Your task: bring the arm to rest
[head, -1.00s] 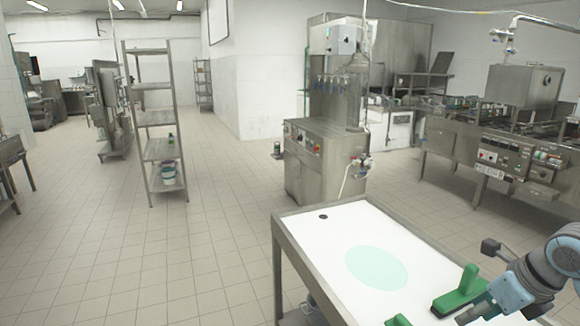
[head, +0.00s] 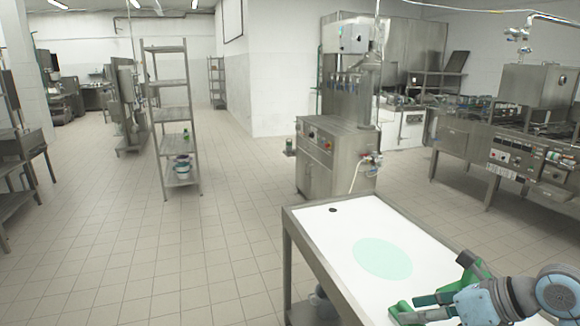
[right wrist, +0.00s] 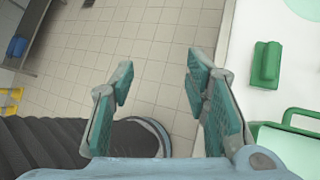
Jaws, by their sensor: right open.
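My right gripper (head: 432,307) is at the lower right of the head view, over the near part of the white-topped table (head: 325,237). Its arm comes in from the right. In the right wrist view the two green-padded fingers (right wrist: 160,78) stand wide apart with nothing between them. Tiled floor shows behind the gap, and the table is to the right of the fingers. My left gripper is not in view.
A green block (head: 403,312) lies on the table near the right gripper; it also shows in the right wrist view (right wrist: 266,65). Another green piece (head: 473,265) stands behind the gripper. A pale green disc (head: 383,258) marks the tabletop. Floor left of the table is clear.

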